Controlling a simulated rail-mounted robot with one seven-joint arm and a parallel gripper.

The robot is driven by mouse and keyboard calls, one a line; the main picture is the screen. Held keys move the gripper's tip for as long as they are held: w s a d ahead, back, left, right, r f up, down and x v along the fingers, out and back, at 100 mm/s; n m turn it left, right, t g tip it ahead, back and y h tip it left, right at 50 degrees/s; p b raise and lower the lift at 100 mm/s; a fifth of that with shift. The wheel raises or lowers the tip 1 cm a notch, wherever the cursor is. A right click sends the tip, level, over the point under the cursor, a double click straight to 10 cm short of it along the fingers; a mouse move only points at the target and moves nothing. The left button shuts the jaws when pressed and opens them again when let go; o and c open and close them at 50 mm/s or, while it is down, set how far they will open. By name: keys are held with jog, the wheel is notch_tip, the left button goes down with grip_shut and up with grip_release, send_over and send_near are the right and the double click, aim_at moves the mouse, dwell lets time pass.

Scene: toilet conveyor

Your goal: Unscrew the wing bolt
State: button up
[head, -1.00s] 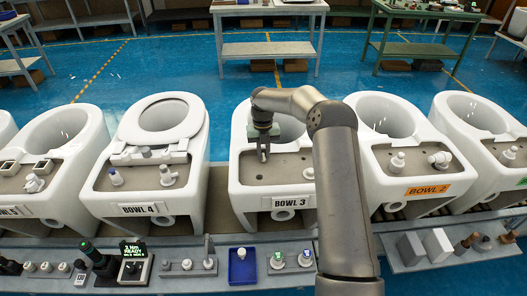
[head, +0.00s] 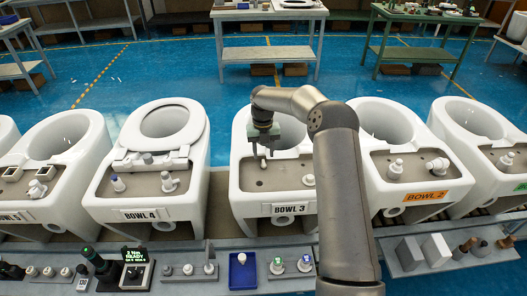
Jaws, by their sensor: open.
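My gripper (head: 262,151) points down over the grey deck of the white bowl labelled BOWL 3 (head: 238,203). Its jaws are open. A small light piece (head: 262,163) shows just below the fingertips, at the deck; it may be the wing bolt, but it is too small to tell its shape or whether the fingers touch it. A white capped fitting (head: 308,180) stands upright on the right of the same deck. My arm hides part of the bowl's right side.
BOWL 4 (head: 105,200) with a raised-edge seat stands left, BOWL 2 (head: 380,190) right. A front shelf carries a blue tray (head: 232,284), white fittings (head: 304,263) and a dark tool with a READY display (head: 135,255). Worktables (head: 268,50) stand behind on open blue floor.

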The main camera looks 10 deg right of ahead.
jog(key=shift+o, duration=0.6)
jog(key=m, duration=0.3)
jog(key=shift+f+b, duration=0.1)
jog(key=shift+b, duration=0.3)
jog(key=m+y+b, duration=0.1)
jog(key=m, duration=0.4)
jog(key=shift+d+m, duration=0.1)
jog(key=shift+m, duration=0.2)
jog(key=m+b, duration=0.2)
jog(key=m, duration=0.2)
jog(key=shift+s+t, duration=0.1)
jog(key=shift+t, duration=0.3)
jog(key=shift+m+t+b, duration=0.3)
jog(key=shift+m+b, duration=0.4)
jog(key=shift+m, duration=2)
